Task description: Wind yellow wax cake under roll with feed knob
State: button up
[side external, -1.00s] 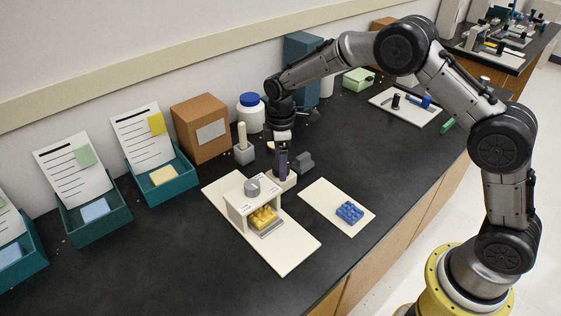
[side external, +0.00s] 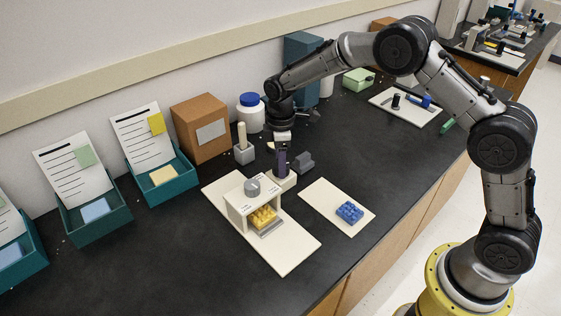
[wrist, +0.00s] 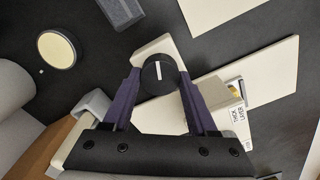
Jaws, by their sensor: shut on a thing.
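The yellow studded wax cake (side external: 264,216) sits on a grey plate under the front opening of a white bridge frame (side external: 238,210). My gripper (side external: 281,165) points down behind the frame, over a cream block (side external: 284,181). In the wrist view its purple fingers (wrist: 158,79) are shut on the black feed knob (wrist: 158,76), one on each side. A white line on the knob runs nearly up and down the picture. The roll is hidden, and only a yellow sliver shows by the frame.
A blue studded cake (side external: 349,212) lies on a white card at the right. A grey block (side external: 303,162) and a holder with a cream stick (side external: 243,148) stand close to my gripper. Teal trays (side external: 160,188) are at the left. The front bench is clear.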

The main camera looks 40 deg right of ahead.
jog(key=m, duration=0.5)
jog(key=shift+m, duration=0.3)
jog(key=m, duration=1)
jog(key=shift+d+m, duration=0.1)
jog(key=shift+m, duration=2.9)
jog(key=shift+r, duration=0.1)
jog(key=o, duration=1.4)
